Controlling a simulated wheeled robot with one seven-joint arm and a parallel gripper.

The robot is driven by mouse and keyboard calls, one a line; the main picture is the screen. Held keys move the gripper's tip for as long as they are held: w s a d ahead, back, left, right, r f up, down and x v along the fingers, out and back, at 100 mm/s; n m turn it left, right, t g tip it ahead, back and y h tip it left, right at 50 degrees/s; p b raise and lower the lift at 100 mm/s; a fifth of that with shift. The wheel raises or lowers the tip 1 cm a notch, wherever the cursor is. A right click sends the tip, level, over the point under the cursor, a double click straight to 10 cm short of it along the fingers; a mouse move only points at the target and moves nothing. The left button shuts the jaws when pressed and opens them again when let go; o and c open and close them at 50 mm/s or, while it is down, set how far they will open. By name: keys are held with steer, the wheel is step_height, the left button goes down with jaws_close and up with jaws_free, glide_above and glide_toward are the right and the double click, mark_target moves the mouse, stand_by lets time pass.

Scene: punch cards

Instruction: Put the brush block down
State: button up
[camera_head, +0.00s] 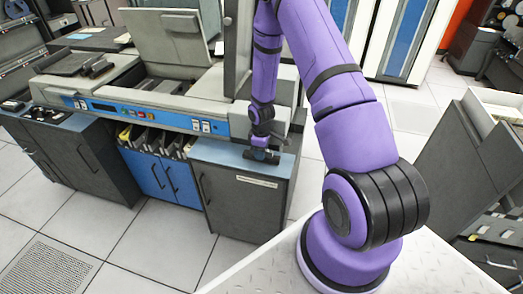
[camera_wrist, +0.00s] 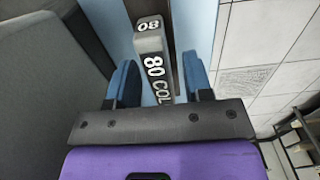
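In the head view, my gripper (camera_head: 262,156) is low over the blue top of a grey cabinet (camera_head: 243,200). The block cannot be made out clearly there.
A large grey machine (camera_head: 150,105) with a blue control strip stands left of and behind the cabinet. Its raised panel (camera_head: 170,40) is close to my arm. A dark strip (camera_wrist: 176,50) lies beside the block. Tiled floor (camera_head: 155,245) is open in front.

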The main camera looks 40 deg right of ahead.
steer(key=s+a+r+m+t+h, duration=0.1)
steer(key=s+a+r+m, duration=0.15)
steer(key=r, duration=1.65)
steer(key=s+a+r+m+t, duration=0.1)
steer(key=s+a+r, duration=0.3)
steer(key=r, duration=1.4)
steer(key=s+a+r+m+t, duration=0.1)
steer(key=s+a+r+m, duration=0.1)
steer(key=s+r, duration=0.4)
steer(key=s+a+r+m+t+y, duration=0.1)
steer(key=s+a+r, duration=0.4)
steer(key=s, duration=0.9)
step_height(320, 180, up, 2)
steer(key=shift+s+a+r+m+t, duration=0.15)
steer(key=shift+s+m+t, duration=0.1)
steer(key=shift+m+t, duration=0.35)
